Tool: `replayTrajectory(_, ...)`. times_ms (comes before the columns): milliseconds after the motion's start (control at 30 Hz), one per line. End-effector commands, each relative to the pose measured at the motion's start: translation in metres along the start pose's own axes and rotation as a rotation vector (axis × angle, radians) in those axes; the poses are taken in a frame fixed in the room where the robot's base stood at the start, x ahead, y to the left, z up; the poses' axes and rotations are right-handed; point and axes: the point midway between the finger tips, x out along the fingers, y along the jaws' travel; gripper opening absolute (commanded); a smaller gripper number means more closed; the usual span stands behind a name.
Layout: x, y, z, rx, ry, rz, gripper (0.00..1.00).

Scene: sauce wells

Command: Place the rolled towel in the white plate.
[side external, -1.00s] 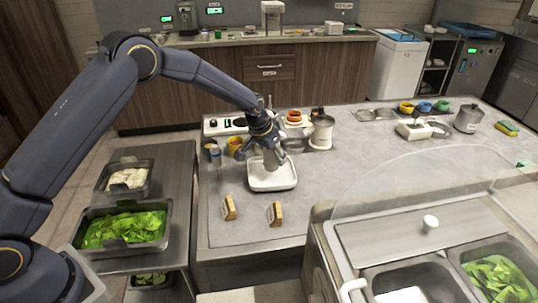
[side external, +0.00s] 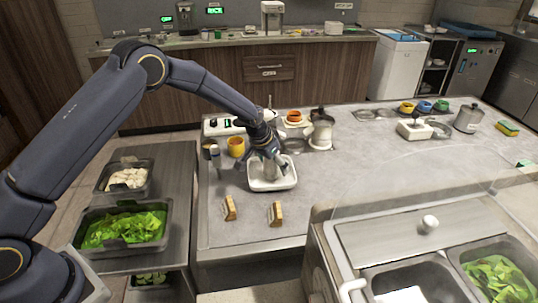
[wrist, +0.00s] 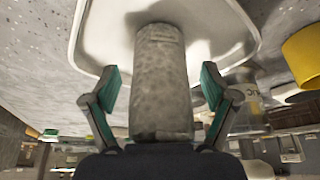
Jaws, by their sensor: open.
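The rolled towel (side external: 270,170) is a grey, mottled cylinder. It stands roughly upright inside the outline of the white plate (side external: 283,186), a shallow dish on the grey counter. In the wrist view the towel (wrist: 161,80) fills the middle, with the plate (wrist: 92,35) behind its far end. My gripper (side external: 268,163) is over the plate with its fingers spread. In the wrist view the fingers of my gripper (wrist: 163,88) lie on both sides of the towel, with gaps. The towel's near end is hidden by the gripper body.
Two small wooden-backed holders (side external: 230,208) (side external: 276,214) stand in front of the plate. The counter right of the plate is clear.

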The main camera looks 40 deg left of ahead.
Motion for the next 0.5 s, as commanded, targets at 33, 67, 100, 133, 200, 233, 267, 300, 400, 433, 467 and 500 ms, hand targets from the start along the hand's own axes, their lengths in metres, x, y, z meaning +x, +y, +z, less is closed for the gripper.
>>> replayTrajectory(33,0.0,0.0,0.0,0.0,0.0,0.0,0.85)
replayTrajectory(67,0.0,0.0,0.0,0.0,0.0,0.0,0.85)
replayTrajectory(100,-0.001,0.0,0.0,0.0,0.0,0.0,0.85)
replayTrajectory(133,-0.001,0.0,-0.001,0.0,0.001,0.0,0.85)
replayTrajectory(200,-0.006,0.0,-0.002,0.0,0.002,0.0,0.85)
replayTrajectory(233,-0.009,0.0,-0.002,0.0,0.002,0.0,0.85)
replayTrajectory(267,-0.014,0.0,-0.003,0.0,0.004,0.0,0.85)
replayTrajectory(300,-0.02,0.0,-0.003,0.0,0.003,0.0,0.85)
replayTrajectory(400,-0.043,0.0,-0.003,0.0,0.004,0.0,0.85)
replayTrajectory(433,-0.05,0.0,-0.003,0.0,0.004,0.0,0.85)
replayTrajectory(467,-0.057,0.0,-0.003,0.0,0.004,0.0,0.85)
replayTrajectory(500,-0.066,0.0,-0.002,0.0,0.004,0.0,0.85)
